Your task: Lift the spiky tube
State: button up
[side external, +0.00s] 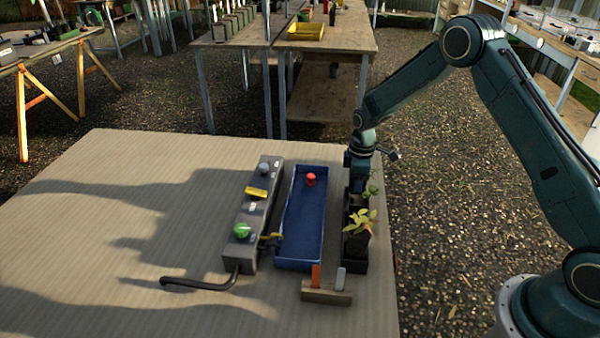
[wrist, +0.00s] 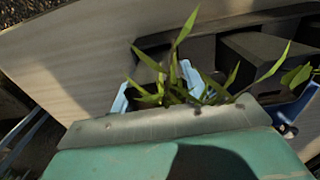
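The spiky tube's narrow, pointed green leaves (wrist: 172,85) stand up in front of my gripper in the wrist view. Its body is hidden behind the gripper's metal edge. Light blue parts, apparently my gripper's fingers (wrist: 155,92), show on both sides of the leaves. Whether they press on the tube is hidden. In the side view my gripper (side external: 357,178) is low over the far end of the black rack (side external: 355,266). I cannot make out the spiky tube there.
A broad-leaved plant (side external: 360,222) stands in the rack nearer the camera, with another small green plant (side external: 372,189) behind it. Left of the rack are a blue tray (side external: 300,262) and a grey block with knobs (side external: 247,262). A wooden block (side external: 326,297) with upright tabs lies in front. The table's left is clear.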

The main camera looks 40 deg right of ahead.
jog(key=c, duration=0.3)
jog(key=shift+r, duration=0.1)
notch_tip(320, 180, up, 20)
jog(key=shift+f, duration=0.1)
dwell(0.6)
dwell(0.5)
